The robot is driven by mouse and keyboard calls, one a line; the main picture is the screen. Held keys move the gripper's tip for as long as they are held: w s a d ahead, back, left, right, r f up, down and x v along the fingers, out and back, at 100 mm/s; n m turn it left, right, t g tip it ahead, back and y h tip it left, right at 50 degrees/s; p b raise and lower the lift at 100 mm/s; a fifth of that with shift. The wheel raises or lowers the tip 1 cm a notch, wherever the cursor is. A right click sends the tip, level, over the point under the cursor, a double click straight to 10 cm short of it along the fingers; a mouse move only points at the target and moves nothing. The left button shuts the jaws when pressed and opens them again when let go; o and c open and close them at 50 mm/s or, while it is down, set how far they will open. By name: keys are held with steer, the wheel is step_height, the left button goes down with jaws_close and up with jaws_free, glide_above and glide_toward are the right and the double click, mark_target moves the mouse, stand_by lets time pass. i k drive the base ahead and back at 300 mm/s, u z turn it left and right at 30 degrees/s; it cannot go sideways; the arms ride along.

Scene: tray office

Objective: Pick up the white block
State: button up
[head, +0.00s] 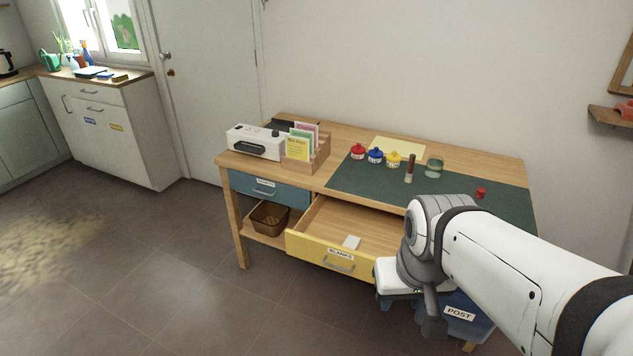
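A small white block (351,242) lies flat in the open yellow drawer (312,247), near the drawer's front wall. The drawer front carries a label reading "BLANKS" and a metal handle. My gripper (434,328) is at the lower right, in front of the desk and to the right of the drawer, pointing down. It is apart from the block. Its fingers are seen partly edge-on, so their opening is not clear.
The desk (345,180) holds a white machine (254,141), a wooden card holder (320,153), red, blue and yellow jars, a glass (434,167) and a stamp (409,170). A blue "POST" bin (476,327) stands behind my gripper. Floor on the left is clear.

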mark_target(352, 243)
steer(key=u, duration=0.3)
steer(key=i, duration=1.25)
steer(key=z, duration=0.05)
